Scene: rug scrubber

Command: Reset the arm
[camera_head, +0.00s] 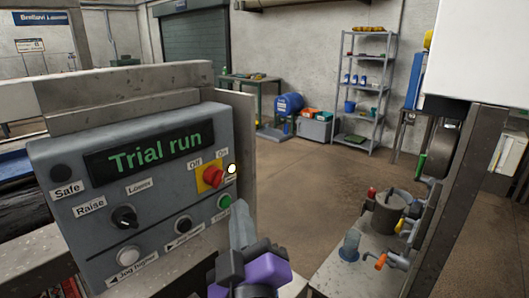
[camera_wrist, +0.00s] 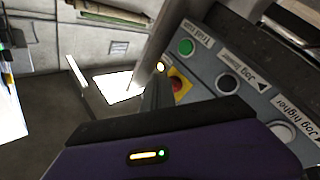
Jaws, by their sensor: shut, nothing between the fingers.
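My gripper (camera_head: 239,212), with a purple body, is in front of the lower right corner of the grey control panel (camera_head: 60,160). Its fingers are shut and empty, pointing up beside the green button (camera_head: 225,201). In the wrist view the shut fingers (camera_wrist: 158,85) show near the red switch (camera_wrist: 177,86) on its yellow plate and the green button (camera_wrist: 186,46). I cannot tell whether the fingers touch the panel. The panel display (camera_head: 150,150) reads "Trial run" in green, and a small lamp (camera_head: 232,169) beside the red switch (camera_head: 212,176) is lit.
The panel also has a black knob (camera_head: 124,217), a black button (camera_head: 183,225) and a white button (camera_head: 129,257). A bench (camera_head: 350,275) with a metal pot and coloured-handled valves stands at right. A shelf (camera_head: 365,90) stands at the back. The floor (camera_head: 300,190) between is clear.

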